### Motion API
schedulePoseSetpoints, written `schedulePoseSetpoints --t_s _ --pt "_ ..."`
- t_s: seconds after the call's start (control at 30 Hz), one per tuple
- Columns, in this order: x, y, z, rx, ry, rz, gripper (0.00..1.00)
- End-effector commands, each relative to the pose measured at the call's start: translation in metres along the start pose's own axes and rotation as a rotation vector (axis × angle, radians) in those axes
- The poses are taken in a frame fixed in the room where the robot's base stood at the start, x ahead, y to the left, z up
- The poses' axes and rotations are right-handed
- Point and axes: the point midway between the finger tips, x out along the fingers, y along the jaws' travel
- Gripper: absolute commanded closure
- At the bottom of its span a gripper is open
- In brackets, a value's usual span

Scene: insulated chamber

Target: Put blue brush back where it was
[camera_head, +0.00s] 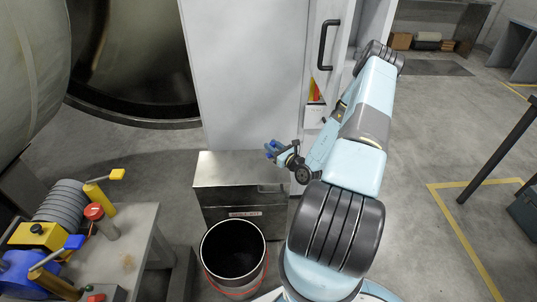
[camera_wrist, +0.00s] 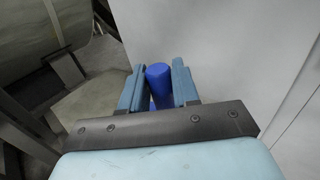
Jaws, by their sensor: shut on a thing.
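The blue brush (camera_wrist: 159,78) shows in the wrist view as a plain blue rounded cylinder. It stands between the two light-blue fingers of my gripper (camera_wrist: 157,86), which is shut on it. In the head view, the brush (camera_head: 271,147) is a small dark-blue shape at the end of my gripper (camera_head: 276,151). My gripper is over or near the right part of the steel box's top, in front of the grey cabinet. The height above the box is hard to tell. The brush's lower part is hidden by the fingers and wrist.
A steel box (camera_head: 228,168) stands before the tall grey cabinet (camera_head: 245,70), which has a black handle (camera_head: 325,45). An open bucket (camera_head: 263,268) stands in front. A bench (camera_head: 135,240) with valves is at left. Open floor lies at right.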

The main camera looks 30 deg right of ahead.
Motion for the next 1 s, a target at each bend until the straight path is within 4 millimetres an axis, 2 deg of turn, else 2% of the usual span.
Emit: schedulePoseSetpoints --t_s 0.33,0.57,0.93,0.97,1.0 --pt "0.015 0.0 -0.019 0.0 0.0 0.001 1.0" --pt "0.014 0.0 -0.046 0.0 0.001 0.0 1.0" --pt "0.014 0.0 -0.049 0.0 0.0 0.0 1.0" --pt "0.014 0.0 -0.049 -0.001 0.0 0.0 0.67" --pt "0.014 0.0 -0.049 -0.001 0.0 0.0 0.63"
